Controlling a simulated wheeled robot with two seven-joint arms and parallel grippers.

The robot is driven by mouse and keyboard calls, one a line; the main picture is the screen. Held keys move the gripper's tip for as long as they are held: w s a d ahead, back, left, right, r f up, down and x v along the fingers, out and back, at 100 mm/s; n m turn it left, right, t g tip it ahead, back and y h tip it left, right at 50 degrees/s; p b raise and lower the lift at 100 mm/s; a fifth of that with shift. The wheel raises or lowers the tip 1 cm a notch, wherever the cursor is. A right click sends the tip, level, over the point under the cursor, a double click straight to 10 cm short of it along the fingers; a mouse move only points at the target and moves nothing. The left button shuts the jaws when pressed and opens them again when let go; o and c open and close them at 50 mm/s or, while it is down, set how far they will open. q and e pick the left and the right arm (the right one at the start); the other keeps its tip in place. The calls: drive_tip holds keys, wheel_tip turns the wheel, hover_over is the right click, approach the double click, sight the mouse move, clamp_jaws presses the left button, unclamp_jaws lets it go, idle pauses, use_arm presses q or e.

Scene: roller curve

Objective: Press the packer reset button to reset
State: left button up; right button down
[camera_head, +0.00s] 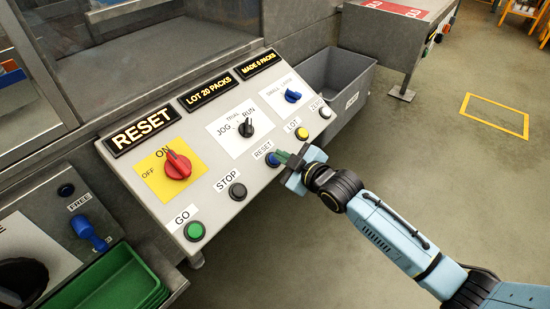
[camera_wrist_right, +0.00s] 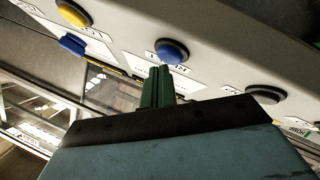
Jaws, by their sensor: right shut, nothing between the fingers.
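The blue reset button (camera_head: 272,159) sits on the sloped grey control panel (camera_head: 212,208), below a label reading RESET. My right gripper (camera_head: 283,158) is shut and empty, with its green fingertips right beside the button on its right. In the right wrist view the blue button (camera_wrist_right: 172,50) shows just beyond the closed green fingers (camera_wrist_right: 158,84). I cannot tell whether they touch it. A black display (camera_head: 142,129) on the panel reads RESET in yellow. My left gripper is not in view.
Close by are the grey STOP button (camera_head: 238,191), the green GO button (camera_head: 194,231) and the yellow LOT button (camera_head: 302,133). A red ON/OFF knob (camera_head: 178,165) stands out from the panel. A grey bin (camera_head: 343,88) is behind. Open floor lies right.

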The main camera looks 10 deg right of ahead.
drive_tip(key=shift+w+a+f, duration=0.15)
drive_tip(key=shift+a+f, duration=0.05)
drive_tip(key=shift+f, duration=0.25)
idle(0.7)
idle(0.4)
drive_tip(key=shift+s+d+r+p, duration=0.15)
drive_tip(key=shift+s+r+p, duration=0.05)
drive_tip(key=shift+r+p, duration=0.25)
drive_tip(key=shift+s+d+r+p, duration=0.15)
drive_tip(key=shift+r+p, duration=0.2)
drive_tip(key=shift+p, duration=0.1)
drive_tip(key=r+p, duration=0.1)
drive_tip(key=p, duration=0.1)
drive_tip(key=s+d+r+p, duration=0.1)
drive_tip(key=r, duration=0.1)
drive_tip(key=s+r+p, duration=0.1)
drive_tip(key=p, duration=0.1)
drive_tip(key=shift+d+r+p, duration=0.15)
drive_tip(key=shift+d+p, duration=0.1)
drive_tip(key=shift+p, duration=0.1)
